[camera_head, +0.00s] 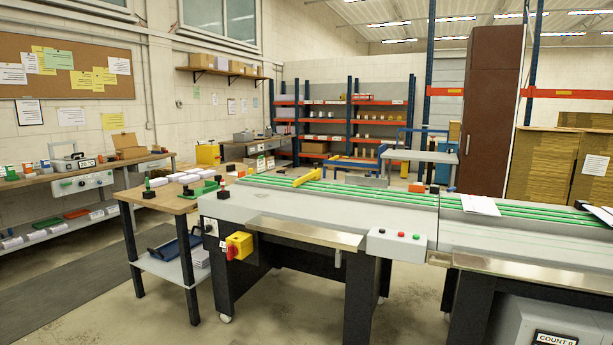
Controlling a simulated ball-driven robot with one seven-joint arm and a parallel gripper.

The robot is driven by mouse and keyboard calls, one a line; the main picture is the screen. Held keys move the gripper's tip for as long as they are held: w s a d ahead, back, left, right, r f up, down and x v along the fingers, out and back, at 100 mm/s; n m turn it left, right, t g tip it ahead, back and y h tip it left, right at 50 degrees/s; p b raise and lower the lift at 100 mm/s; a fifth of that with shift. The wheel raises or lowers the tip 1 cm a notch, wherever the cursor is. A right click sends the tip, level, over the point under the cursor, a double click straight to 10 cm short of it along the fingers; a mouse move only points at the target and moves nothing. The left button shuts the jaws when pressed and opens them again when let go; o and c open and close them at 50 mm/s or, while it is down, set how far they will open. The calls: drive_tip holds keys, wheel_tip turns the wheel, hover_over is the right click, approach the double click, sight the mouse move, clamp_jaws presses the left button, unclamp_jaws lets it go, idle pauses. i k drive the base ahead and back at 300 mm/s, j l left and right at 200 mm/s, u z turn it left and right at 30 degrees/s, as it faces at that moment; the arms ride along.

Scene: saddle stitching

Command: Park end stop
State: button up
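A long grey machine (277,208) with green belts (380,195) along its top runs across the middle and right. A yellow bar (307,177) lies aslant across the belts near their left end; it may be the end stop, but I cannot tell for sure. A small black knob or block (224,195) sits on the machine's left end. My gripper is not in view.
A wooden-topped table (165,203) with small items stands left of the machine. A control box (397,243) with buttons and a yellow-red switch (238,246) stick out at the machine's front. White sheets (480,205) lie at the right. Floor (130,318) at the front left is clear.

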sight(315, 174)
drive_tip(key=i+j+u, duration=0.15)
drive_tip(key=i, duration=0.7)
drive_tip(key=i+j+u, duration=0.15)
drive_tip(key=i, duration=0.7)
